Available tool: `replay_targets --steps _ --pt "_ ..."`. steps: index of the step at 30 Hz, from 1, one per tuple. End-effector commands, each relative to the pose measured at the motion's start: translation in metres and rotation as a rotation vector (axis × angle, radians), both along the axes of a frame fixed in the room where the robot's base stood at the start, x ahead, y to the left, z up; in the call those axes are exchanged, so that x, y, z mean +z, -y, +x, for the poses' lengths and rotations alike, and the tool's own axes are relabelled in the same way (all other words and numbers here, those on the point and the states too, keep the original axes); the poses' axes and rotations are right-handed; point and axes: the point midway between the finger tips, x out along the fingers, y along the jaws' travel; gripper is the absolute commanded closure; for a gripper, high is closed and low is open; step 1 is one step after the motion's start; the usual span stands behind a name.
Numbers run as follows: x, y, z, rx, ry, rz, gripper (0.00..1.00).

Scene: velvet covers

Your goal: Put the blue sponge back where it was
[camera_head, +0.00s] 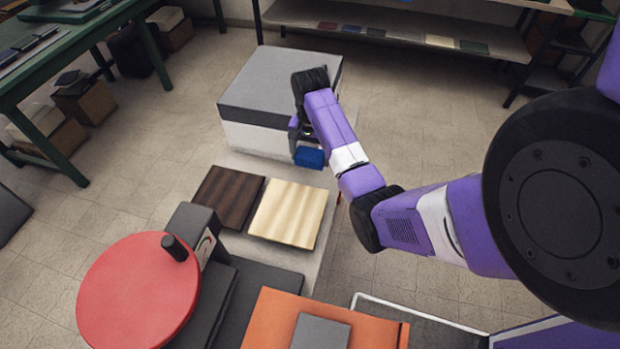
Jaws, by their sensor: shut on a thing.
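The blue sponge (309,157) is a small blue block held at the end of my arm, near the middle of the head view. My gripper (300,142) is shut on it. The sponge hangs in front of the grey-topped white box (270,137), beyond the cream wavy board (288,213). I cannot tell its exact height. The gripper's fingers are small and partly hidden by my purple arm.
A dark brown wavy board (228,197) lies left of the cream one on a pale surface. Nearer are a red disc (138,295) and an orange panel (273,322) with a grey pad (320,332). A green table (62,62) stands far left; a shelf (400,26) stands at the back.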

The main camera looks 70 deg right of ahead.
Motion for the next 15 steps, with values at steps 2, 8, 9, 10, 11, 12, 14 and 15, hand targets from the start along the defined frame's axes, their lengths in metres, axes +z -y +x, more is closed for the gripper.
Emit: replay_targets --steps 2,8,9,10,11,12,14,15 --pt "-0.018 -0.001 -0.002 -0.001 -0.003 0.005 0.52" --pt "-0.054 0.0 -0.001 0.0 -0.002 0.002 0.52" --pt "-0.058 0.0 -0.001 0.0 -0.002 0.002 0.52" --pt "-0.059 0.0 0.0 0.0 -0.001 0.001 0.52" --pt "-0.061 0.0 0.0 0.0 -0.001 0.0 0.52" --pt "-0.063 0.0 0.0 0.0 -0.001 0.0 0.52" --pt "-0.069 -0.001 -0.001 0.0 -0.002 0.002 0.52" --pt "-0.074 -0.001 -0.001 0.0 -0.002 0.001 0.52"
